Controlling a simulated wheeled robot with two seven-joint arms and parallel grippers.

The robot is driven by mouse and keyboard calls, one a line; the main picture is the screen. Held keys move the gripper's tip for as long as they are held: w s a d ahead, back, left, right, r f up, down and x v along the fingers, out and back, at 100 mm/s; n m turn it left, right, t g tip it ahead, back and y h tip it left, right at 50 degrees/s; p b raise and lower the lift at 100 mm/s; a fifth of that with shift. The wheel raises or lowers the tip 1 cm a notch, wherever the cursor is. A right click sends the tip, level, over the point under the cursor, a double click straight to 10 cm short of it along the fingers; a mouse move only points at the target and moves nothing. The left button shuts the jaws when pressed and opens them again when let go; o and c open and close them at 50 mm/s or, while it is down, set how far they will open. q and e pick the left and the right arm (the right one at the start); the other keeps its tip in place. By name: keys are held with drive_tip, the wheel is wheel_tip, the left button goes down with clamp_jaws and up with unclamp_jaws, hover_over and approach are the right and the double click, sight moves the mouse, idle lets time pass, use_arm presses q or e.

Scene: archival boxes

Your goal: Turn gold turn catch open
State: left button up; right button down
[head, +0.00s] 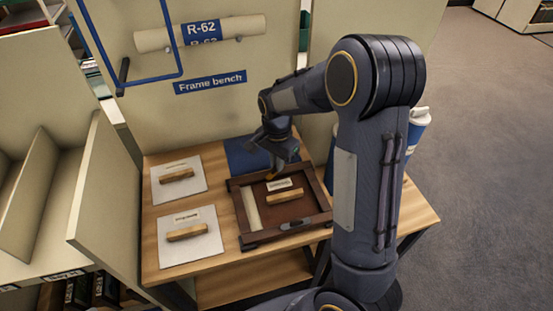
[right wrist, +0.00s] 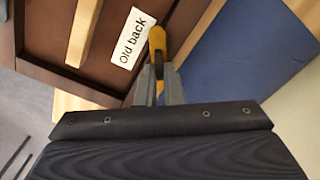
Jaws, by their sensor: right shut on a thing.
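The gold turn catch (right wrist: 157,40) shows in the right wrist view at the edge of a dark wooden frame (head: 320,194). My right gripper (right wrist: 158,82) is shut on the catch's near end, with its jaws close together. In the head view my right gripper (head: 275,168) reaches down to the frame's far edge, and the catch is mostly hidden there. The frame lies flat with a brown back panel (head: 300,209), which bears a wooden handle (head: 285,196) and a label, "Old back" (right wrist: 132,37). My left gripper is in neither view.
The frame lies on a wooden bench (head: 205,264). Two pale panels with wooden handles, one far (head: 197,184) and one near (head: 207,247), lie to its left. A blue mat (head: 240,155) lies behind. A blue and white bottle (head: 416,135) stands at right, partly behind my arm.

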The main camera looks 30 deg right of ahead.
drive_tip(key=m+p, duration=0.1)
drive_tip(key=m, duration=0.3)
drive_tip(key=shift+s+r+p, duration=0.1)
drive_tip(key=shift+r+p, duration=0.05)
drive_tip(key=shift+p, duration=0.25)
drive_tip(key=shift+m+p, duration=0.6)
drive_tip(key=shift+m, duration=0.8)
drive_tip(key=c, duration=1.6)
unclamp_jaws()
drive_tip(key=shift+o, duration=0.2)
wheel_tip(320, 180, up, 8)
drive_tip(key=shift+f, duration=0.2)
